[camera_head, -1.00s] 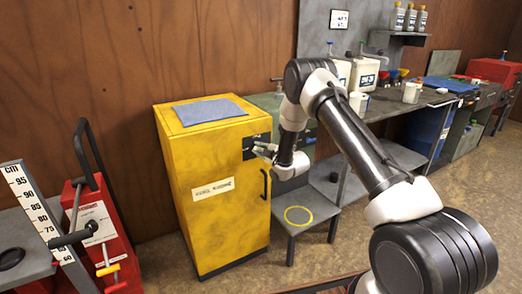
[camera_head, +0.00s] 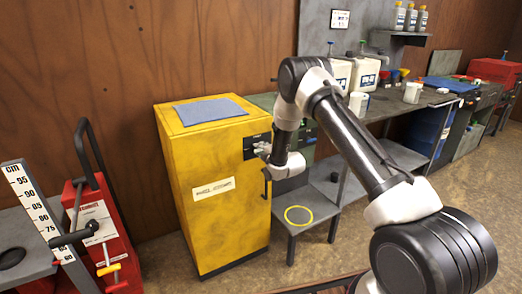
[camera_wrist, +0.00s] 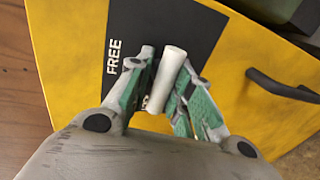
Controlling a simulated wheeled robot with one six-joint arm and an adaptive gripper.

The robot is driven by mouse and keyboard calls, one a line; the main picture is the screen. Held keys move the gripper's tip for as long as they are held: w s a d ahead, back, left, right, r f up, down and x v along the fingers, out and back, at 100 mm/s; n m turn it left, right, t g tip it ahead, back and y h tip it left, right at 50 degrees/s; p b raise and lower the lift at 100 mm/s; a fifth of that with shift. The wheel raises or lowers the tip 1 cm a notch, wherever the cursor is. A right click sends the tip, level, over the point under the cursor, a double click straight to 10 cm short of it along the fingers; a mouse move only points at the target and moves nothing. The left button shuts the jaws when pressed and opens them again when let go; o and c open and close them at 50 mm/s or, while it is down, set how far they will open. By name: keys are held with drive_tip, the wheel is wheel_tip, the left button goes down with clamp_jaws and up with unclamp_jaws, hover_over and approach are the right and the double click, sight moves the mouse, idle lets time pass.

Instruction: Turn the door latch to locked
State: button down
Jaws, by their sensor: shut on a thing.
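The yellow cabinet (camera_head: 215,225) stands against the wooden wall, with a black latch plate (camera_head: 252,141) near the top right of its door. The latch lever (camera_wrist: 168,75) is a pale, rounded bar that stands at a slight tilt in this view. My gripper (camera_wrist: 166,88) has its greenish fingers on both sides of the lever and is shut on it. In the head view my gripper (camera_head: 262,151) is at the plate, and the lever is too small to make out.
A dark door handle (camera_head: 266,183) sits just below my gripper; it also shows in the wrist view (camera_wrist: 283,87). A blue cloth (camera_head: 209,110) lies on the cabinet. A low stool with a yellow ring (camera_head: 298,215) stands to the right. A red jack (camera_head: 95,220) is at left.

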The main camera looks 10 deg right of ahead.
drive_tip(key=shift+s+a+f, duration=0.15)
drive_tip(key=shift+s+f, duration=0.1)
drive_tip(key=shift+f, duration=0.25)
drive_tip(key=c, duration=1.4)
unclamp_jaws()
drive_tip(key=shift+w+r, duration=0.1)
drive_tip(key=shift+w, duration=0.05)
drive_tip(key=shift+r, duration=0.1)
drive_tip(key=v, duration=1.2)
